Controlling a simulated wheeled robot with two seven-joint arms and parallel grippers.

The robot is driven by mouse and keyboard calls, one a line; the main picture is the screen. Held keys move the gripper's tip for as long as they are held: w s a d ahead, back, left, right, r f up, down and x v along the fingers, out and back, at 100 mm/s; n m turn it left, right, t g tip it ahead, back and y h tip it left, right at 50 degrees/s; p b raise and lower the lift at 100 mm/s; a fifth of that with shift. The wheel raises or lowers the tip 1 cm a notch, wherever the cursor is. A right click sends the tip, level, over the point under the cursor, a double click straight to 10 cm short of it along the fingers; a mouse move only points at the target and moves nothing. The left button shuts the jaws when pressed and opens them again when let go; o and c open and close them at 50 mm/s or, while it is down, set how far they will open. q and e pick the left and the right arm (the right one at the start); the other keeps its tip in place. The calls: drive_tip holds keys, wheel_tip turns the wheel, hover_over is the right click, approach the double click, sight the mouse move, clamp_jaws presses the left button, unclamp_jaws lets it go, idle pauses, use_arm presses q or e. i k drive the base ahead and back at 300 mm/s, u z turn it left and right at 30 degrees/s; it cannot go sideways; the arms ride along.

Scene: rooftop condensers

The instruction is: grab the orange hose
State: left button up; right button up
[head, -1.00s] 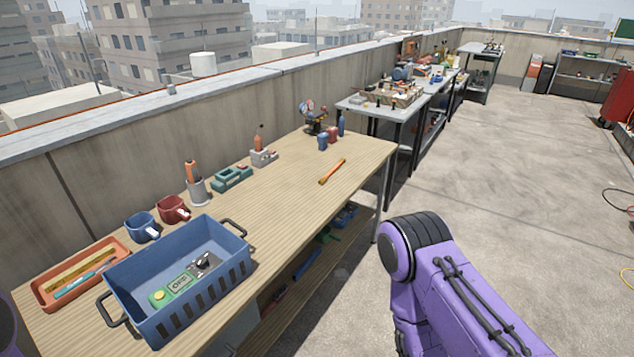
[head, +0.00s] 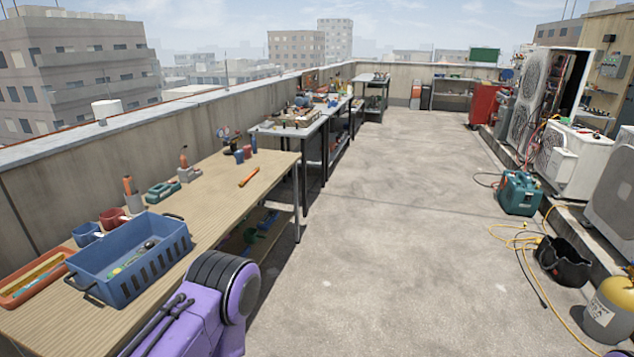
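I cannot pick out the orange hose for certain. A thin yellow-orange hose or cable (head: 527,238) lies in loops on the floor at the right, by a black bucket-like bag (head: 562,262). Thin red and orange lines (head: 541,130) run by the white condenser units at the right, too small to tell apart. A short orange rod (head: 249,177) lies on the wooden bench.
The wooden bench (head: 212,205) with a blue crate (head: 150,284) stands at the left, other tables behind it. A teal machine (head: 519,193) and a yellow-topped cylinder (head: 610,309) stand on the floor at the right. The middle floor is clear.

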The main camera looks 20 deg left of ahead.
sight(240, 184)
drive_tip(key=z, duration=0.2)
drive_tip(key=i, duration=3.6)
drive_tip(key=u, duration=0.7)
drive_tip(key=i, duration=1.15)
drive_tip(key=u, duration=1.65)
drive_tip(key=i, duration=1.05)
drive_tip(key=u, duration=0.9)
